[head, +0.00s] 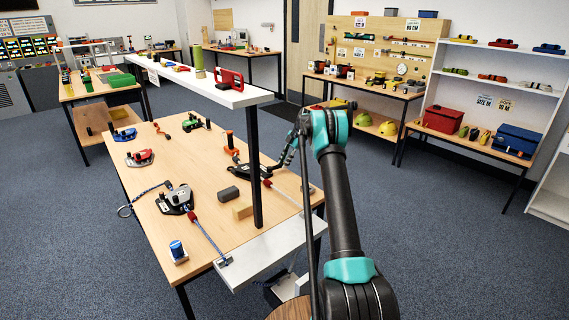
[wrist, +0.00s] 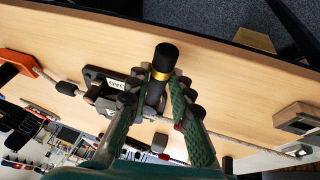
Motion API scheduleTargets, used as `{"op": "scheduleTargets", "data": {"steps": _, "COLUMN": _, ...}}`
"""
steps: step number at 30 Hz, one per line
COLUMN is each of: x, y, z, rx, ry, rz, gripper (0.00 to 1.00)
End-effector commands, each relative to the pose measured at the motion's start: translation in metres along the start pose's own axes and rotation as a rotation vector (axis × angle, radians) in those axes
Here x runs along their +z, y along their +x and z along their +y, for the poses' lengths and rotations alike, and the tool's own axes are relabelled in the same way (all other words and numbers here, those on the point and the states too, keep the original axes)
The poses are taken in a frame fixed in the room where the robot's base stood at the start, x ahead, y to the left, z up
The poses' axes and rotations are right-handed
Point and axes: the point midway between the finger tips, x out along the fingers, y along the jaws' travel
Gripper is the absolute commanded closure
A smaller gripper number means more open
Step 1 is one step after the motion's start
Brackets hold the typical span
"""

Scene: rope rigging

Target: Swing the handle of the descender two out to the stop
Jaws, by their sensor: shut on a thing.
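A dark descender (wrist: 100,88) lies on the wooden table and has a small white label, too small to read with certainty. Its black handle with a gold band (wrist: 162,68) stands between the two green fingers of my gripper (wrist: 168,88). My gripper is shut on this handle. In the head view the descender (head: 252,172) lies near the table's right edge, with my gripper (head: 284,160) at its right side; the handle is hard to make out there. A pale rope (wrist: 220,148) runs past the descender. The fingers partly hide the descender's body.
Another dark descender (head: 176,199) with a blue rope lies at the table's front left. Red (head: 140,158), blue (head: 124,134) and green (head: 190,123) devices lie farther back. A raised white shelf (head: 205,84) and its black post (head: 254,165) stand close to my arm. A dark grey block (head: 228,193) lies nearby.

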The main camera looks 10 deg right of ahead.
Motion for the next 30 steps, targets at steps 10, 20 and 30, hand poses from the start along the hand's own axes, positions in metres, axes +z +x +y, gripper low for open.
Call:
{"op": "scheduleTargets", "data": {"steps": 10, "x": 0.0, "y": 0.0, "z": 0.0, "rx": 0.0, "ry": 0.001, "rz": -0.001, "gripper": 0.59}}
{"op": "scheduleTargets", "data": {"steps": 20, "x": 0.0, "y": -0.002, "z": 0.0, "rx": 0.0, "ry": 0.001, "rz": 0.0, "gripper": 0.58}}
{"op": "scheduleTargets", "data": {"steps": 30, "x": 0.001, "y": -0.053, "z": 0.0, "rx": 0.001, "ry": 0.002, "rz": -0.001, "gripper": 0.58}}
